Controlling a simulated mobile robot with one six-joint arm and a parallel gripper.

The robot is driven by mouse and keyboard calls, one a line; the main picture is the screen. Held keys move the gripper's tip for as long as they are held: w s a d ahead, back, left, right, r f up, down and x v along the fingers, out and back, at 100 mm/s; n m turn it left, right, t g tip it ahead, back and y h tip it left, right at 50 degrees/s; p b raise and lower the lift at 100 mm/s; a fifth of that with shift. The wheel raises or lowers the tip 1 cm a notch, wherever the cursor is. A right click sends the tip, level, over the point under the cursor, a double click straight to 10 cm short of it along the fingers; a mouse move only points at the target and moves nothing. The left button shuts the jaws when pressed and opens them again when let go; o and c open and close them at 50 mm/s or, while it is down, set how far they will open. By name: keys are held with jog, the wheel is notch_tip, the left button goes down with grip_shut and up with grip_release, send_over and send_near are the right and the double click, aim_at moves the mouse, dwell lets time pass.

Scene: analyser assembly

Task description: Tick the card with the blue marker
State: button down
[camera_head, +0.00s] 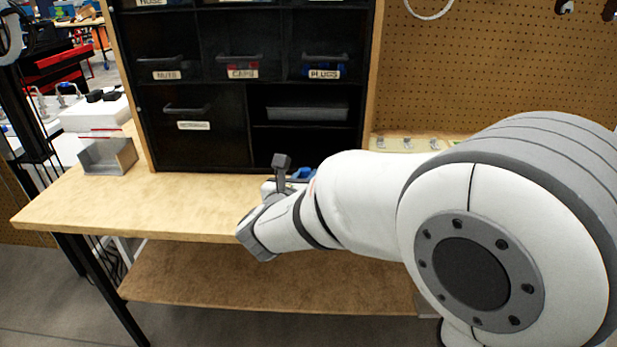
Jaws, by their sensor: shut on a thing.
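My gripper (283,184) is mostly hidden behind my wrist, over the bench top in front of the black cabinet. A dark grey part of it stands up above the wrist. A small blue thing shows just to its right, partly covered by my arm; it looks like the blue marker (302,174), held in the shut jaws. The fingertips are not clear. I cannot make out the card; my arm covers that part of the bench.
The wooden bench top (130,208) is clear at left. A grey open bin (108,157) stands at its left end. The black cabinet (203,130) with labelled drawers closes off the back. A pegboard (490,65) rises at right, behind my arm.

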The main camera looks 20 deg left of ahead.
jog(key=shift+f+b, duration=0.55)
jog(key=shift+b, duration=0.15)
dwell(0.5)
jog(key=shift+f+b, duration=0.2)
jog(key=shift+b, duration=0.45)
dwell(2.2)
jog(key=shift+r+p, duration=1.25)
jog(key=shift+r, duration=2.45)
